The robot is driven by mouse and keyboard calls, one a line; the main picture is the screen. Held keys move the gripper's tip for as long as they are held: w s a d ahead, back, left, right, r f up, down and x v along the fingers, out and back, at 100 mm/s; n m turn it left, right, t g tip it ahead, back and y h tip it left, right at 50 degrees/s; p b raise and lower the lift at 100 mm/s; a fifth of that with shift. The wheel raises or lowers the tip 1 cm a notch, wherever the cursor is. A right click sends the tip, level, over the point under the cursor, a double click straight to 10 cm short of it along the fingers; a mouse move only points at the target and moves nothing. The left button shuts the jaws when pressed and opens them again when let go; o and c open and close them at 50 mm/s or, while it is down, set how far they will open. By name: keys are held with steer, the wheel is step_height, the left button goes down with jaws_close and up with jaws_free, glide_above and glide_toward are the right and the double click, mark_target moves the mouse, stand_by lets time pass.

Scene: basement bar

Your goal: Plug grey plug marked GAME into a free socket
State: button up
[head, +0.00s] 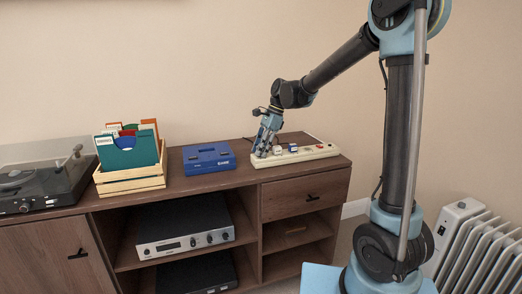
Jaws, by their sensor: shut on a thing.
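A cream power strip (318,153) lies on the right part of the wooden cabinet top. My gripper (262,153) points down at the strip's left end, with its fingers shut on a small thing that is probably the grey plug. The fingers hide most of it, and no GAME mark can be read. I cannot tell whether it touches a socket or is held just above. Small plugs, one of them blue and white (293,148), sit on the strip's middle. Which sockets are free is too small to tell.
A blue box (209,158) lies left of the strip on the cabinet (250,183). Further left are a wooden crate of records (131,184) and a turntable (40,180). A silver amplifier (185,243) is on the shelf below. A white radiator (478,245) stands at the right.

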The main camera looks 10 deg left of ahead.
steer(key=shift+s+d+f, duration=0.15)
steer(key=shift+f, duration=0.1)
steer(key=shift+s, duration=0.2)
stand_by(0.5)
steer(key=o, duration=1.2)
steer(key=shift+c, duration=0.2)
steer(key=shift+w+a+f, duration=0.1)
steer(key=shift+a+f, duration=0.1)
steer(key=shift+f, duration=0.05)
steer(key=shift+w+f, duration=0.35)
steer(key=shift+w, duration=0.25)
steer(key=shift+s+d+r, duration=0.1)
steer(key=shift+s+r, duration=0.2)
steer(key=shift+r, duration=0.05)
steer(key=shift+r, duration=0.1)
steer(key=v, duration=1.1)
steer(key=shift+r, duration=0.4)
steer(key=shift+w+d, duration=0.1)
steer(key=shift+w, duration=0.05)
